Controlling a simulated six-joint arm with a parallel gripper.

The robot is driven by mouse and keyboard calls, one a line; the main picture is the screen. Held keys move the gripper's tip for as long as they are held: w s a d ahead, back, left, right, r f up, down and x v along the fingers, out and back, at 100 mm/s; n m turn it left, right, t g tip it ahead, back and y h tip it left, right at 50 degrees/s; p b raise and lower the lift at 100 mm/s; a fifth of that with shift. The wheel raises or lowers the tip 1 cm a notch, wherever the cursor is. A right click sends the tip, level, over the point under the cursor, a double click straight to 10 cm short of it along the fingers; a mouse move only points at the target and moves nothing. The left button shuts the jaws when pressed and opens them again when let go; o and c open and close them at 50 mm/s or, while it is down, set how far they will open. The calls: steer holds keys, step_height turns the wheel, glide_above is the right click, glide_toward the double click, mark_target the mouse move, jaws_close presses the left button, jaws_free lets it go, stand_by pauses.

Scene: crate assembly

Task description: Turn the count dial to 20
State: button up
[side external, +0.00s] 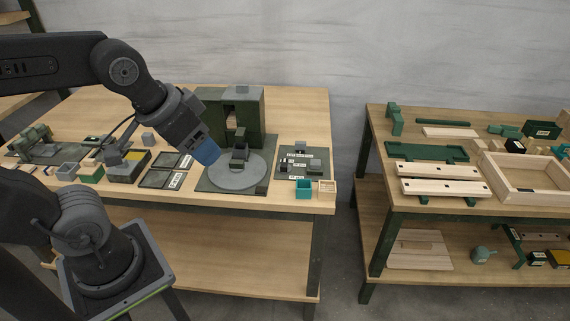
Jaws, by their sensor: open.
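My gripper (207,152), dark grey with blue at its tip, hangs tilted in the air over the left table. It is left of the green machine and its round grey plate (237,182), and nothing shows in it. It is open, though its fingers are seen edge-on. A dark panel (318,164) with small white labels and small grey and dark fittings lies right of the round plate, apart from my gripper. The count dial may be one of these fittings; markings and setting are too small to read.
A green machine housing (255,110) stands behind the round plate. A teal box (303,190) and a wooden box (327,188) sit at the front edge. Flat dark trays (158,179) lie left of the plate. A gap separates the right table, which holds a wooden crate (500,172).

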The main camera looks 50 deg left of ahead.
steer(key=w, duration=0.2)
steer(key=w+a+r+n, duration=0.1)
steer(key=w, duration=0.2)
steer(key=w+a+n+g, duration=0.1)
steer(key=w, duration=0.2)
steer(key=shift+r, duration=0.3)
steer(key=shift+c, duration=0.4)
steer(key=n+g, duration=0.4)
steer(key=n, duration=0.3)
glide_above(284, 163)
step_height(284, 163, down, 16)
steer(key=f, duration=0.1)
step_height(284, 163, down, 14)
steer(key=shift+w+r, duration=0.1)
steer(key=shift+r, duration=0.15)
jaws_close()
